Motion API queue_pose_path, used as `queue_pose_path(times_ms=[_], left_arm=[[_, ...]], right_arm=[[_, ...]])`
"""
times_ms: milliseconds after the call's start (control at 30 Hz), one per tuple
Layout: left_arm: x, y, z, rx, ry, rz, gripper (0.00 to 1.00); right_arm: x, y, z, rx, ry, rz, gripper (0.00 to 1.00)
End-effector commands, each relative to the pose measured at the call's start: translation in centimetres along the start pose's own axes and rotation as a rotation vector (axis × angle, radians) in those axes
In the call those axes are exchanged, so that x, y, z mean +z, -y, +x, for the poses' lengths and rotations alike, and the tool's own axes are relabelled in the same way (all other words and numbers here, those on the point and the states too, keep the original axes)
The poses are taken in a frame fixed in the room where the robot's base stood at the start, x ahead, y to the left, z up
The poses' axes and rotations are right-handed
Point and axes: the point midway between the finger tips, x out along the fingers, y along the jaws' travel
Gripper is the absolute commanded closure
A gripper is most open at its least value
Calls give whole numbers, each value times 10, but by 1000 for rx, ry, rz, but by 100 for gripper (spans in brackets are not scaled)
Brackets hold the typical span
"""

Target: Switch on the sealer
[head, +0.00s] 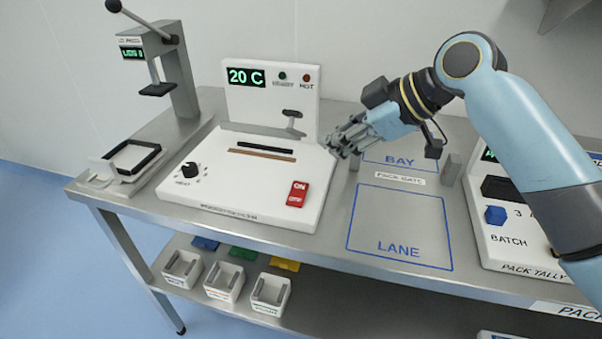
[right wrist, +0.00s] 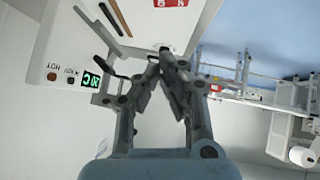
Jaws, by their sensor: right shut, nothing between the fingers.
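The sealer (head: 245,205) is a white box on the steel table, with an upright panel showing 20 C at its back. Its red ON/OFF switch (head: 298,194) sits at the front right of its top, and shows at the top edge of the right wrist view (right wrist: 170,3). A black HEAT knob (head: 190,170) is at the front left. My right gripper (head: 338,150) is shut and empty, over the table by the sealer's right edge, behind and to the right of the switch, apart from it. In the right wrist view its fingertips (right wrist: 165,52) meet. My left gripper is out of view.
A lever press (head: 180,75) stands at the back left, with a black frame (head: 133,158) before it. Right of the sealer are the marked LANE (head: 400,225), which is clear, and small gate posts (head: 451,169). A PACK TALLY box (head: 505,245) stands at right. Several bins (head: 225,282) are on the lower shelf.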

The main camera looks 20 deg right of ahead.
Motion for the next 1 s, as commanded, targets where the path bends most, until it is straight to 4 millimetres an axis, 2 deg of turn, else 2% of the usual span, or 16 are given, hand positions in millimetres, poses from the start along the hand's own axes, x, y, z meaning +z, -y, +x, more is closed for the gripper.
queue_pose_path(times_ms=[167, 500, 700, 1000], left_arm=[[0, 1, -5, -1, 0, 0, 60], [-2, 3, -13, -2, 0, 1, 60], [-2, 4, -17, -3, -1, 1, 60], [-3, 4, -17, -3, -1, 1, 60]], right_arm=[[-2, 1, 25, -4, -2, 6, 100], [-1, 1, 97, -4, 1, 4, 100], [21, 0, 116, -1, 3, 3, 100], [29, 1, 124, 0, 1, 2, 100]])
